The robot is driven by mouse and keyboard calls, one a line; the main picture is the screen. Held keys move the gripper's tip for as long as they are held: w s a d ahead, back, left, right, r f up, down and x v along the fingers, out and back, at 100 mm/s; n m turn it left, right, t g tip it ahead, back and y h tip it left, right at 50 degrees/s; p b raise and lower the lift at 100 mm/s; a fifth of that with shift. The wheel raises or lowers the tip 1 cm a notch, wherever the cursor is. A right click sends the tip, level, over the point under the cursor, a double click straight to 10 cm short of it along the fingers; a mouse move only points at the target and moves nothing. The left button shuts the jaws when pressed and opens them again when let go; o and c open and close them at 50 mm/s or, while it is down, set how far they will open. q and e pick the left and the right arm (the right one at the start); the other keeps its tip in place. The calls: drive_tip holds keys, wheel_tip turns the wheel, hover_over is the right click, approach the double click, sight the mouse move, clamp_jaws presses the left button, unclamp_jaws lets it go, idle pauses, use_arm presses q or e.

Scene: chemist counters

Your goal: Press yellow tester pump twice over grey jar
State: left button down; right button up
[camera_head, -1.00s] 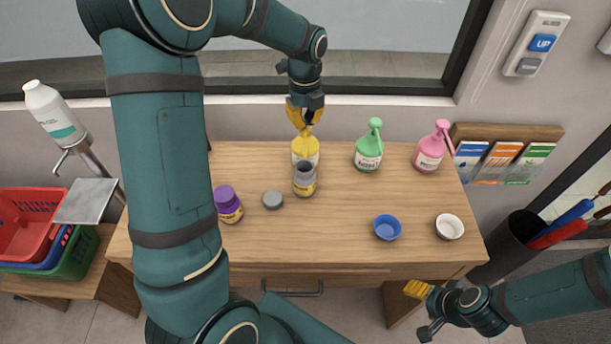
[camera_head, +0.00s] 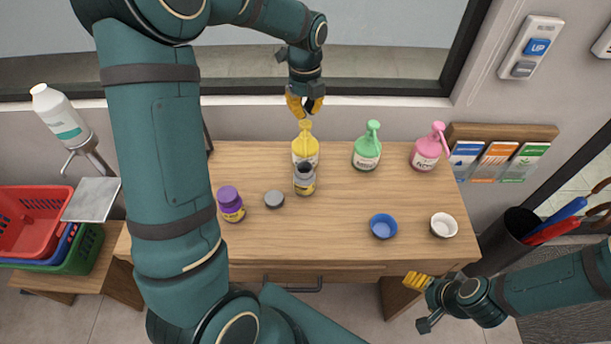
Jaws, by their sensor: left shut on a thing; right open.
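The yellow tester pump (camera_head: 305,152) stands upright at the back of the wooden counter, with its yellow head raised. I cannot see the spout's tip clearly. My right gripper (camera_head: 417,283) is open and empty, off the counter's front right.
A green pump (camera_head: 367,155) and a pink pump (camera_head: 426,155) stand to the right. A blue dish (camera_head: 383,227) and a white dish (camera_head: 444,226) are front right. The counter's middle front is clear.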

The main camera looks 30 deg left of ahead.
sight(305, 123)
use_arm(q)
drive_tip(key=shift+f, duration=0.25)
idle(0.3)
drive_tip(key=shift+f+b, duration=1.4)
drive_tip(key=shift+f, duration=0.75)
drive_tip(key=shift+r, duration=0.2)
drive_tip(key=shift+r+p, duration=1.95)
drive_tip(key=shift+r, duration=0.25)
drive_tip(key=shift+r, duration=0.1)
wheel_tip(305, 123, up, 4)
drive_tip(key=p, duration=0.3)
drive_tip(key=shift+r+p, duration=0.15)
drive_tip(key=shift+p, duration=0.25)
drive_tip(key=shift+r, duration=0.75)
